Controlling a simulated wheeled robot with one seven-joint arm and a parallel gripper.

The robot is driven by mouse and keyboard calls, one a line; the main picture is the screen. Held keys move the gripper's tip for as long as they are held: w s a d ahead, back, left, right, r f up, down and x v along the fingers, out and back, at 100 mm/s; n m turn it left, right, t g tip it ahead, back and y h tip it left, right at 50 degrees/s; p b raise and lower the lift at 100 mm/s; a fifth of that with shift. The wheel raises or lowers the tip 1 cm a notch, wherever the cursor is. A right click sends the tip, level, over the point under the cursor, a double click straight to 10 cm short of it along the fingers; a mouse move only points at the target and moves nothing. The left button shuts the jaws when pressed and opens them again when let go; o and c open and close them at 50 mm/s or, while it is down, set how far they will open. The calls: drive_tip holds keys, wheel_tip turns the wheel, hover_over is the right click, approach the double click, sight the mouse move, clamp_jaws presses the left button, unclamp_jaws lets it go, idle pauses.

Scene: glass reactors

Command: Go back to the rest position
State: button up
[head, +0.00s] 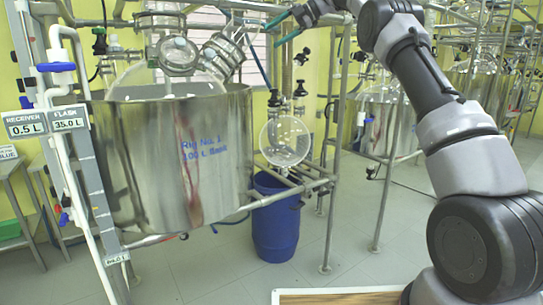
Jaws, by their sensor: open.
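My arm rises from the lower right and bends over at the top of the head view. My gripper (272,34) is at the top centre, pointing left, with its two teal fingers apart and nothing seen between them. In the picture it lies in front of the glass reactor's upper frame, to the right of the glass fittings (178,54). I cannot tell how far it is from the frame in depth. The steel bath (172,150) marked "Rig No. 1" stands below and to the left.
A round glass flask (285,141) hangs in the frame, above a blue bin (275,222). Metal poles (343,140) stand close by. A second rig (388,120) is behind my arm. Grey floor is clear at the centre.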

drive_tip(key=s+d+r+m+t+y, duration=0.25)
drive_tip(key=r+m+t, duration=0.2)
drive_tip(key=r, duration=0.75)
drive_tip(key=s+d+r+m+t+y, duration=0.1)
drive_tip(key=d+r+m+t+y, duration=0.3)
drive_tip(key=r, duration=0.7)
drive_tip(key=s+d+r+m+t+h, duration=0.3)
drive_tip(key=s+d+m+t+h, duration=0.2)
drive_tip(key=d+m+t+h, duration=0.6)
drive_tip(key=s+d+f+m+g+h, duration=0.3)
drive_tip(key=s+d+f+m+h, duration=0.15)
drive_tip(key=s+f, duration=0.35)
drive_tip(key=s+d+f+m+g+h, duration=0.3)
drive_tip(key=s+d+f+m, duration=0.3)
drive_tip(key=f, duration=0.4)
drive_tip(key=s+a+f+m+g+y, duration=0.2)
drive_tip(key=s+f+g, duration=0.6)
drive_tip(key=s+f, duration=1.6)
drive_tip(key=shift+a+f+m, duration=0.45)
drive_tip(key=shift+a+m, duration=0.25)
drive_tip(key=shift+a, duration=0.3)
